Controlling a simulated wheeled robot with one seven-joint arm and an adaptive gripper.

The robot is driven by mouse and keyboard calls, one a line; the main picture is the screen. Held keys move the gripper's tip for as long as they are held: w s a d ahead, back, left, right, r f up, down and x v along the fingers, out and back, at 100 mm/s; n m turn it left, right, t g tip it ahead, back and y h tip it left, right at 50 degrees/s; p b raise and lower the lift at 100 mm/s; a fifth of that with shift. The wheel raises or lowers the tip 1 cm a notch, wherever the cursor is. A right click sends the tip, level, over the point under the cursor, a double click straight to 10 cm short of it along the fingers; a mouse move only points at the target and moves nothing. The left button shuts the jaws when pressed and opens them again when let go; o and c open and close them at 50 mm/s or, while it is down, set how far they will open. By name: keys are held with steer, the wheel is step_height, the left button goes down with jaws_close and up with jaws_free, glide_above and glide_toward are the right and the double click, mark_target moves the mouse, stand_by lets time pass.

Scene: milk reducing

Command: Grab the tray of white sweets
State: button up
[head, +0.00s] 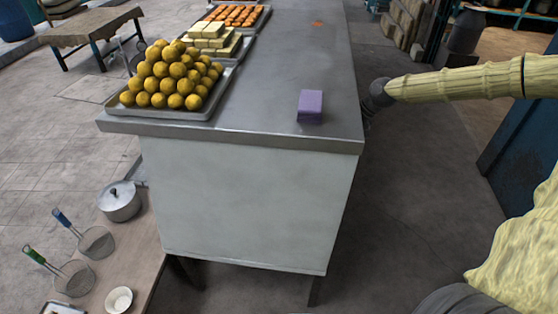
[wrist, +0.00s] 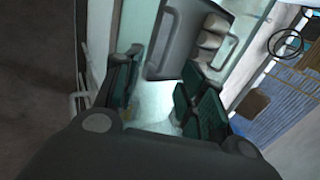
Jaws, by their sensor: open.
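Pale cream-white block sweets (head: 212,35) are stacked on a grey metal tray (head: 241,52) on the counter's left side, between two other trays. My arm reaches in from the right in the head view. Its dark end (head: 377,93) is beside the counter's right edge, well apart from the tray, and the fingers cannot be made out there. In the wrist view my gripper (wrist: 160,85) is open, its green-padded fingers apart with nothing held. Beyond them is a grey tray-like object (wrist: 168,45) with beige lumps (wrist: 208,45); I cannot tell which tray it is.
A tray of yellow balls (head: 170,80) is nearer, and orange sweets (head: 238,14) are farther back. A low table with a lidded pot (head: 119,200) stands at lower left.

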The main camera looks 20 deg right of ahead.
steer(key=shift+x, duration=3.3)
steer(key=shift+a, duration=0.1)
steer(key=shift+s, duration=0.1)
jaws_close()
